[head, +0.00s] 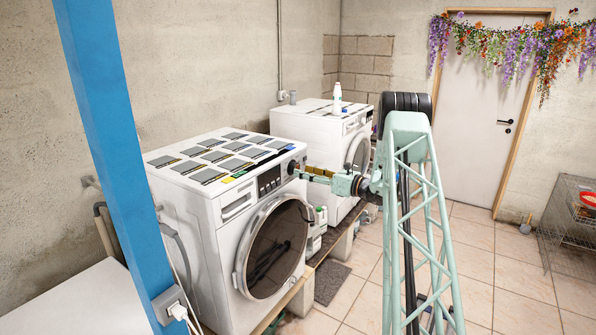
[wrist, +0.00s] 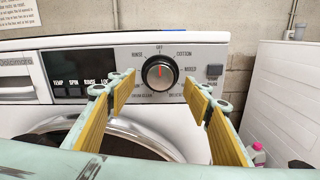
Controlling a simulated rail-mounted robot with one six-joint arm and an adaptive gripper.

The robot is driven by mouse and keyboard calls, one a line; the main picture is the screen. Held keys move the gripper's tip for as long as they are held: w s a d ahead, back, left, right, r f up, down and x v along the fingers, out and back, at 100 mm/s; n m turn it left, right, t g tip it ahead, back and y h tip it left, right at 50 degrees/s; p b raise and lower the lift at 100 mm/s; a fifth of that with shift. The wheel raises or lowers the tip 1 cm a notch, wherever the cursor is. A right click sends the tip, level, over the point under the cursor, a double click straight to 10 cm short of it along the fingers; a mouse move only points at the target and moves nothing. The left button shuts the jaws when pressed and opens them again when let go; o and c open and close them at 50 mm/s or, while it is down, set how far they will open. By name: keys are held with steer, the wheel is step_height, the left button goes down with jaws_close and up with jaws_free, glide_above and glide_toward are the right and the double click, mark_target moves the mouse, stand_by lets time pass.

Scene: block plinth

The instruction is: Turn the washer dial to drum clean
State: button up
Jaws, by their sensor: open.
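The washer (head: 188,222) is the nearer white front-loading machine in the head view. Its dial (wrist: 159,73) is a round black knob with a silver rim in the wrist view. The dial's red mark points up at OFF. RINSE is at upper left, COTTON at upper right, MIXED at right, and DRUM CLEAN at lower left, partly beside my left finger. My gripper (wrist: 160,89) is open, with its yellow-padded fingers on both sides of the dial and a gap to each side. In the head view, my gripper (head: 308,173) is close to the panel; contact cannot be told.
A second white machine (head: 305,124) with a white bottle (head: 337,98) on it stands behind. Grey cards (head: 213,156) cover the washer's top. Black buttons (wrist: 80,87) are left of the dial. A blue post (head: 112,130) stands in front at left. Tiled floor is open at right.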

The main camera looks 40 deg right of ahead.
steer(key=shift+x, duration=1.9)
steer(key=shift+c, duration=0.7)
steer(key=c, duration=0.7)
